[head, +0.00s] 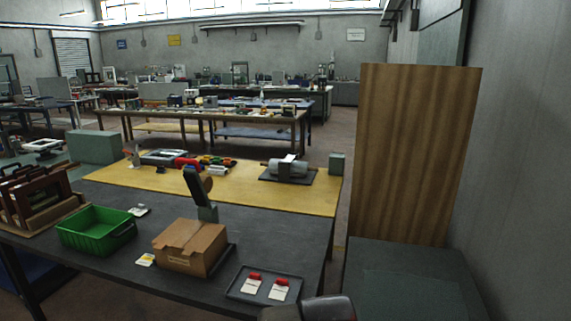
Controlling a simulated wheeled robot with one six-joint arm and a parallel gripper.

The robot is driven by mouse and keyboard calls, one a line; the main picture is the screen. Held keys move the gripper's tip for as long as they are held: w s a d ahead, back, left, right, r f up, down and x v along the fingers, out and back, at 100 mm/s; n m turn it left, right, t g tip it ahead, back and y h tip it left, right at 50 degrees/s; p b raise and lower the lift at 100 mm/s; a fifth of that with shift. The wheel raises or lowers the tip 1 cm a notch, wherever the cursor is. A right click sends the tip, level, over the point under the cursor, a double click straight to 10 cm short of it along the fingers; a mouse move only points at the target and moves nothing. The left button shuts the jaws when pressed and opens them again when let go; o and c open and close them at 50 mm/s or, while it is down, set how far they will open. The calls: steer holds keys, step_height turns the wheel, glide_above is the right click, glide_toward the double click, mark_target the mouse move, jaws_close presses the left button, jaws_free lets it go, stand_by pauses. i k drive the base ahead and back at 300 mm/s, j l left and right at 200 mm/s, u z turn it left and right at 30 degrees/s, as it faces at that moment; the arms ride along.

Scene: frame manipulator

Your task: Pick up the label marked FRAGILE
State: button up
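Two white labels with red tops lie side by side on a dark shallow tray (237,286) near the front edge of the workbench. The left label (252,288) and the right label (279,292) are flat and apart from each other. Their print is too small to read, so I cannot tell which, if either, is marked FRAGILE. Another small white and yellow card (146,260) lies left of a cardboard box (190,247); its print is also unreadable. A dark grey rounded part, likely my arm, shows at the bottom edge. My gripper's fingers are not in view.
A green bin (96,230) and brown wooden frames (35,197) stand at the left. A dark upright device (200,190) stands behind the box. A grey cylindrical machine (287,168) sits on the yellow bench top (230,190). A tall wooden panel (412,155) stands right.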

mark_target(252, 283)
steer(key=i+j+z, duration=0.1)
steer(key=i+j, duration=0.35)
steer(key=j, duration=0.15)
steer(key=i+j, duration=0.25)
steer(key=j, duration=0.15)
steer(key=i+j+u, duration=0.1)
steer(key=j, duration=0.25)
steer(key=i, duration=0.1)
